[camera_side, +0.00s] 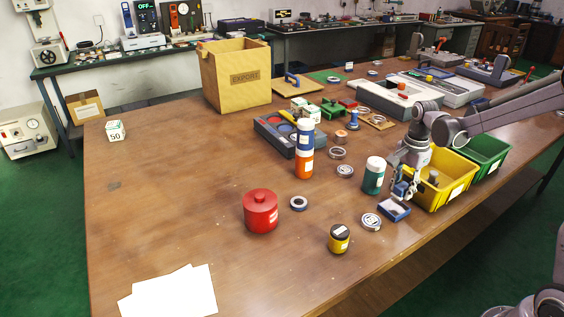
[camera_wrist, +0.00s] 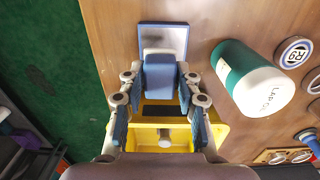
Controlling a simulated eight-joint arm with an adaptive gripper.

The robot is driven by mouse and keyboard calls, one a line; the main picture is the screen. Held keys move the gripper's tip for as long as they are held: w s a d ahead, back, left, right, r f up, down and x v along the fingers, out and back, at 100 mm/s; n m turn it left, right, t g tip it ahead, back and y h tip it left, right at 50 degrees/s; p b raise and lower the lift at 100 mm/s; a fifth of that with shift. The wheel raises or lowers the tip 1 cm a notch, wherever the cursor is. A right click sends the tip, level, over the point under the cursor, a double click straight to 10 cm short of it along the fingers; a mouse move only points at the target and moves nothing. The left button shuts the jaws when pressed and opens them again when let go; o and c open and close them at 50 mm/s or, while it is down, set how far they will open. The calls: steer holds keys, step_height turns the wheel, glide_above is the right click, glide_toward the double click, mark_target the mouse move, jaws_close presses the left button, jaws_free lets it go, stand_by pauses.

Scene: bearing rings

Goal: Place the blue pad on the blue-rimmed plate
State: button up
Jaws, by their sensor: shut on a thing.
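The blue pad (camera_wrist: 159,76) is a small blue block between the fingertips of my gripper (camera_wrist: 158,88) in the wrist view. My gripper is shut on it. In the side view my gripper (camera_side: 403,188) points down near the table's front right, with the pad partly hidden between its fingers. The blue-rimmed plate (camera_wrist: 176,42) is a rectangle with a grey face, just beyond the pad in the wrist view. In the side view the plate (camera_side: 394,211) lies on the table just below my gripper. I cannot tell whether pad and plate touch.
A yellow bin (camera_side: 451,187) stands close to the right of my gripper, with a green bin (camera_side: 489,155) beyond. A green jar with a white lid (camera_side: 373,176) stands close on the left. A ring (camera_side: 371,221) lies left of the plate. The front left table is mostly clear.

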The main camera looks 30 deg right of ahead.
mark_target(395, 206)
steer(key=shift+w+a+f, duration=0.2)
steer(key=shift+w+f, duration=0.05)
steer(key=shift+f, duration=1.9)
steer(key=shift+f, duration=0.1)
steer(key=o, duration=1.1)
steer(key=shift+o, duration=0.2)
